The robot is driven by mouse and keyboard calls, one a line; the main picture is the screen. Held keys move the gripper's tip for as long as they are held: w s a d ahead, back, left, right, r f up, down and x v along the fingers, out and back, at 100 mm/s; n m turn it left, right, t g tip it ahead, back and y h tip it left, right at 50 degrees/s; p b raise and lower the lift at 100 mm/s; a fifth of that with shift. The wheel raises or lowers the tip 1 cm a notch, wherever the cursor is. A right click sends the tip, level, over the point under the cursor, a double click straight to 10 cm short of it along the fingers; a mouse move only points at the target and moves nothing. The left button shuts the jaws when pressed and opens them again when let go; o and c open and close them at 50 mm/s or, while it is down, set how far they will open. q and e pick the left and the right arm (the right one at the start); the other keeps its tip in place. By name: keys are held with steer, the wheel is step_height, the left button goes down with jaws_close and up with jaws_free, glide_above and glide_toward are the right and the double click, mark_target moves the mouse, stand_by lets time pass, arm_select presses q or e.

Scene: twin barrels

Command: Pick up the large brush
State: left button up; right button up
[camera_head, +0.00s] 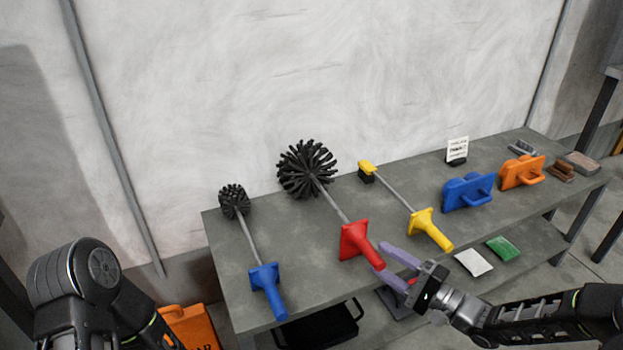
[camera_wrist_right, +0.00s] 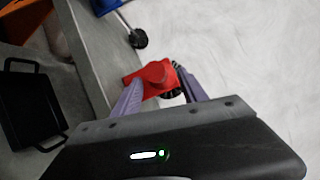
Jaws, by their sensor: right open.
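The large brush, with a round black bristle head (camera_head: 307,169) and a red handle (camera_head: 357,243), lies on the grey table with the handle toward the front edge. My right gripper (camera_head: 384,262) is open at the end of the red handle. Its purple fingers lie on either side of the handle end in the head view. In the right wrist view the red handle (camera_wrist_right: 157,76) shows between the fingertips (camera_wrist_right: 160,82); I cannot tell whether they touch it. Only part of my left arm shows at lower left; its gripper is out of view.
A smaller black brush with a blue handle (camera_head: 267,284) lies left on the table (camera_head: 310,280). A yellow-handled brush (camera_head: 428,227) lies close on the right. Blue (camera_head: 467,192) and orange (camera_head: 521,173) handled blocks stand farther right. A wall (camera_head: 270,80) rises behind.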

mark_target(357, 243)
steer(key=b+x, duration=0.1)
steer(key=x, duration=0.1)
steer(key=b+x, duration=0.1)
steer(key=x, duration=0.2)
steer(key=shift+w+a+f, duration=0.1)
steer(key=shift+w+f, duration=0.05)
stand_by(0.7)
jaws_close()
stand_by(0.3)
